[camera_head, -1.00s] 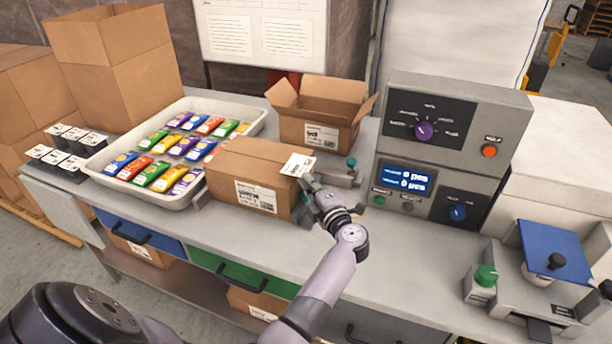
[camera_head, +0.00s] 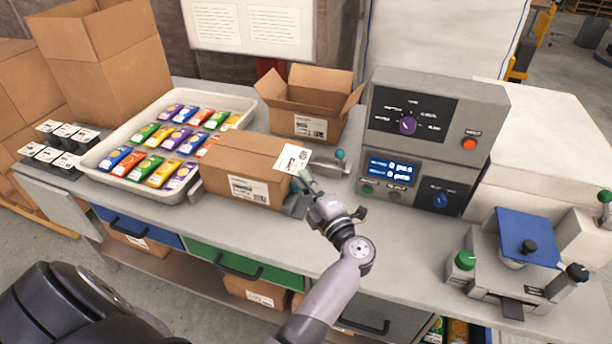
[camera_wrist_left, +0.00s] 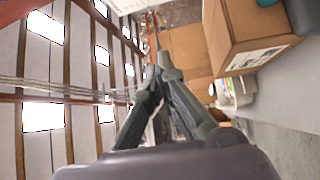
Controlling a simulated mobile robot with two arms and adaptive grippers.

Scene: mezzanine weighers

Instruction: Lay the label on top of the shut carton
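The label (camera_head: 292,157), a small white printed sheet, is at the right end of the shut carton's top, tilted and overlapping its edge. I cannot tell whether it touches the top. The shut carton (camera_head: 228,154) is brown, with a printed sticker on its front. My left gripper (camera_head: 302,177) is just right of the carton, its fingertips at the label's lower edge. In the left wrist view its fingers (camera_wrist_left: 157,68) come together at the tips, and the carton probably shows at the upper right (camera_wrist_left: 228,45). The label is hard to make out there. My right gripper is out of view.
A white tray (camera_head: 92,160) of colourful packets stands left of the carton, and an open carton (camera_head: 290,122) behind it. A grey counting console (camera_head: 425,150) stands right, with a blue-plated scale (camera_head: 525,232) beyond. Bare worktop lies in front of the console.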

